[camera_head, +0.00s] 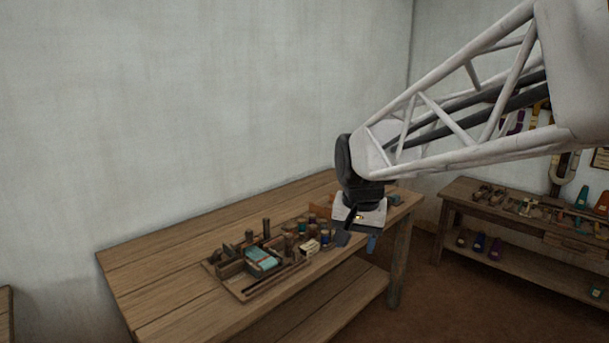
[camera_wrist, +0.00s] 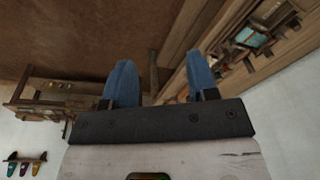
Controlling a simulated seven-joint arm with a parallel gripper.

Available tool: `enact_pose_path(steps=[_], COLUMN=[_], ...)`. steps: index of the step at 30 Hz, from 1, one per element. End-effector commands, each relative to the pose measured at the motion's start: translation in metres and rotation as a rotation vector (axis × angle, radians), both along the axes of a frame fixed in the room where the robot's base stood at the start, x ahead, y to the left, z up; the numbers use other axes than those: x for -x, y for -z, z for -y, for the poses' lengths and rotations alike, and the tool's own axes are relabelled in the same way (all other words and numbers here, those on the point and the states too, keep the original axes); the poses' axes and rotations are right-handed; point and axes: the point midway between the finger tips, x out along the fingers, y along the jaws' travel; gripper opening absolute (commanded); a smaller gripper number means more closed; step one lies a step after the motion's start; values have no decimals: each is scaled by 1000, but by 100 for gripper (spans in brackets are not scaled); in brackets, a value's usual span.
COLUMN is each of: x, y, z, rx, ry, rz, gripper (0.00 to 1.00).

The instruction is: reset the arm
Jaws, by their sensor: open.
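My gripper (camera_head: 357,241) hangs at the end of my white truss arm, in front of the near right end of the wooden workbench (camera_head: 180,250) in the head view. Its two blue fingers stand wide apart in the wrist view (camera_wrist: 160,80). Nothing is between them; the brown floor and a bench leg show behind. In the head view the gripper hides part of the bench's right end. I cannot tell its exact distance from the bench edge.
A compartmented wooden tray (camera_head: 246,294) with a turquoise block (camera_head: 262,258) sits on the workbench, beside several spools and small pieces. A second bench (camera_head: 455,190) at the right holds tools, with coloured items on its lower shelf. The workbench's left part is clear.

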Motion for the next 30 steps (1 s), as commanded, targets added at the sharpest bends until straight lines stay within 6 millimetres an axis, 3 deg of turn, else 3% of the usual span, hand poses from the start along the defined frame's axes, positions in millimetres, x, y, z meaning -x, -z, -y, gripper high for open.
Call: enact_pose_path(steps=[11, 21, 30], x=[88, 164, 217], y=[9, 30, 53], z=[40, 67, 80], rx=[23, 48, 69], ry=[-84, -164, -220], rz=[31, 55, 72], gripper=[53, 53, 53])
